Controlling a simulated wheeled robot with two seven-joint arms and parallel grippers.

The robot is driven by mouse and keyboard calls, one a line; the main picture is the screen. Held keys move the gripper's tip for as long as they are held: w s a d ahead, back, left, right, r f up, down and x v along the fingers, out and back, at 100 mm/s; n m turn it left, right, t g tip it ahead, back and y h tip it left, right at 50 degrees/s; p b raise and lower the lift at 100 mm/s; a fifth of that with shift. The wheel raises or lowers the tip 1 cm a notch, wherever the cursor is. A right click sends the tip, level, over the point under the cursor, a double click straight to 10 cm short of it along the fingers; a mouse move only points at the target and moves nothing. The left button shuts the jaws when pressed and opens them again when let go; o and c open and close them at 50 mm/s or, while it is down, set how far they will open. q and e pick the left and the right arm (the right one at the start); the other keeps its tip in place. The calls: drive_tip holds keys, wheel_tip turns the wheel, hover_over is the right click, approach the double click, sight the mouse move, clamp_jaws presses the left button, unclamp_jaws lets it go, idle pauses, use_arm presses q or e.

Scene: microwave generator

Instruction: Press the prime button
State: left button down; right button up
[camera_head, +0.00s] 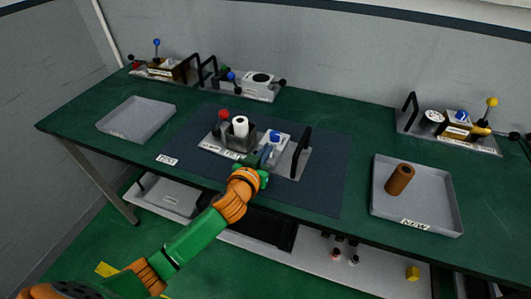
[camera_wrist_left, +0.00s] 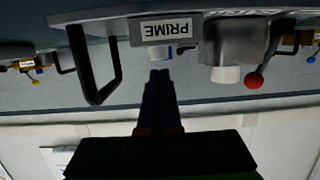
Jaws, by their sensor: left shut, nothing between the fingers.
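The prime button shows as a small blue-and-white cylinder (camera_wrist_left: 160,53) on a grey block with a PRIME label (camera_wrist_left: 166,28) in the left wrist view, which looks upside down. In the head view its blue top (camera_head: 275,136) is on the device in the middle of the dark mat. My left gripper (camera_head: 262,165) reaches in from the front and is just in front of the prime block. Its dark fingers (camera_wrist_left: 160,76) are shut and empty and line up with the button in the wrist view. I cannot tell whether they touch it. My right gripper is not in view.
Beside the button stand a white cylinder (camera_head: 239,126), a red ball knob (camera_head: 223,114) and a black handle (camera_head: 300,153). An empty grey tray (camera_head: 137,119) is at left; a NEW tray (camera_head: 440,197) at right holds a brown cylinder (camera_head: 399,179). More devices line the back.

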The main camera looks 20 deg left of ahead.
use_arm(q)
drive_tip(key=shift+f, duration=0.25)
drive_tip(key=shift+f, duration=0.1)
